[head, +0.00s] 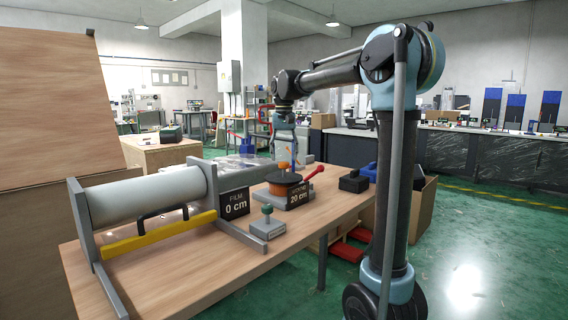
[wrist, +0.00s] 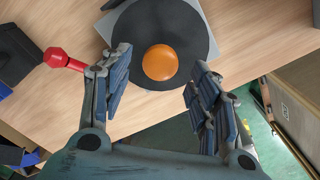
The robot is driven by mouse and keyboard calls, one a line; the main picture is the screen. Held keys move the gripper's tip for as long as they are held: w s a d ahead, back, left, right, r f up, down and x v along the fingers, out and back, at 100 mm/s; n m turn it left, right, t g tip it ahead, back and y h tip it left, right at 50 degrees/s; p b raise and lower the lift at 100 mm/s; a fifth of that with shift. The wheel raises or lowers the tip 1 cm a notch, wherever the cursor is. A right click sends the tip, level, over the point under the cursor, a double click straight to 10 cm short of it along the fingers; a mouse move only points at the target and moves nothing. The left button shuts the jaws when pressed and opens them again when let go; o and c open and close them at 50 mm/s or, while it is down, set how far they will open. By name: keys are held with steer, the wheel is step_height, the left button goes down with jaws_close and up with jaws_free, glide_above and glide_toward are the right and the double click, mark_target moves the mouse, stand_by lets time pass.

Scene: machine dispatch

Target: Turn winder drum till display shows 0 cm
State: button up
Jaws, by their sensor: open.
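The winder (head: 287,187) stands on the wooden bench, with an orange drum, a dark round disc (wrist: 165,22) on top and an orange knob (wrist: 160,62) in the middle. Its display (head: 299,196) reads 20 cm; the word above is hard to read. A red-ended handle (head: 316,170) sticks out to the right of it; a red knob (wrist: 58,58) shows at the left in the wrist view. My gripper (head: 286,150) is above the winder, pointing down. In the wrist view its open fingers (wrist: 158,66) lie on either side of the orange knob, with no visible contact.
A film roll (head: 150,195) in a grey frame with a yellow bar (head: 160,235) stands at left; its FILM display (head: 236,204) reads 0 cm. A small green-knobbed block (head: 267,225) stands in front of the winder. A black box (head: 354,182) is at right.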

mark_target(284, 176)
steer(key=shift+f, duration=1.45)
jaws_close()
steer(key=shift+a, duration=0.1)
